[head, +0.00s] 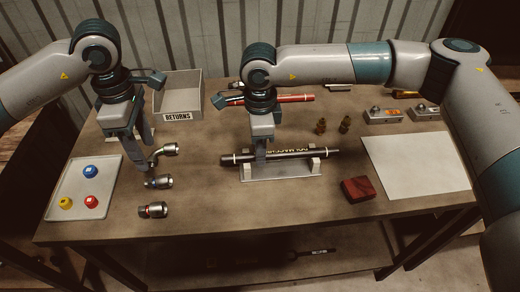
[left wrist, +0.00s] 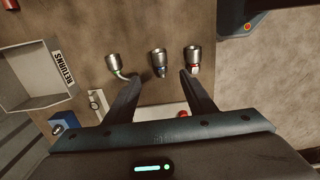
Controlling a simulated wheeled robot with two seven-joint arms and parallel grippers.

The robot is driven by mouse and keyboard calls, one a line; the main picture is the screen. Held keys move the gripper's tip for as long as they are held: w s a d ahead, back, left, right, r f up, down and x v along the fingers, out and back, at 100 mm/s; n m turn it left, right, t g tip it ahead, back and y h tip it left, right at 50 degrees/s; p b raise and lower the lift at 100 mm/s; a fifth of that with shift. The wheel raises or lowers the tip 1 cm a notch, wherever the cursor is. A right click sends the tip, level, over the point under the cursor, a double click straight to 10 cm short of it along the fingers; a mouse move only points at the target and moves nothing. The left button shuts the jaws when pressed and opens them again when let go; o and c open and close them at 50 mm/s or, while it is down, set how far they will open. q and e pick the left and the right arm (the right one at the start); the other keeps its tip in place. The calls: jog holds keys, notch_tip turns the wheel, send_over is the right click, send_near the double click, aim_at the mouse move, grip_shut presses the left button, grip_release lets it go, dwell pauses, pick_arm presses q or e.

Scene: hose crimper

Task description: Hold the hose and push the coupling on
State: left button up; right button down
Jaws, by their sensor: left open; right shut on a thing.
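A black hose (head: 318,154) with light lettering lies across a pale cradle (head: 280,173) at the table's middle. My right gripper (head: 261,154) is shut on the hose near its left part. Three metal couplings stand at the left: an elbow one (head: 168,149), one with a blue ring (head: 159,182) and one with a red ring (head: 153,210). My left gripper (head: 147,160) is open and empty, close to them. In the left wrist view, the blue-ringed coupling (left wrist: 158,60) shows between the spread fingertips, with the elbow coupling (left wrist: 113,62) left and the red-ringed one (left wrist: 193,58) right.
A grey RETURNS bin (head: 180,97) stands behind the left gripper. A tray (head: 80,205) with coloured round pieces is at the left edge. A red tube (head: 290,98), small brass parts (head: 320,126), a red block (head: 358,189) and a pale sheet (head: 417,163) lie elsewhere. The front middle is clear.

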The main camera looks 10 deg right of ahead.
aim_at(158, 178)
pick_arm(q)
jog(key=shift+f, duration=5.5)
jog(key=c, duration=1.2)
jog(key=shift+r, duration=3.55)
jog(key=shift+d+f, duration=0.1)
jog(key=d+f+t, duration=0.1)
jog(key=w+d+f+t+y, duration=0.1)
jog(key=d, duration=0.1)
jog(key=d+f+t, duration=0.1)
jog(key=d+t, duration=0.1)
jog(key=shift+w+n, duration=0.25)
jog(key=shift+n, duration=0.05)
jog(key=shift+w+d+f+t+y, duration=0.15)
jog(key=shift+d+f+t+y, duration=0.35)
jog(key=shift+d+t, duration=0.4)
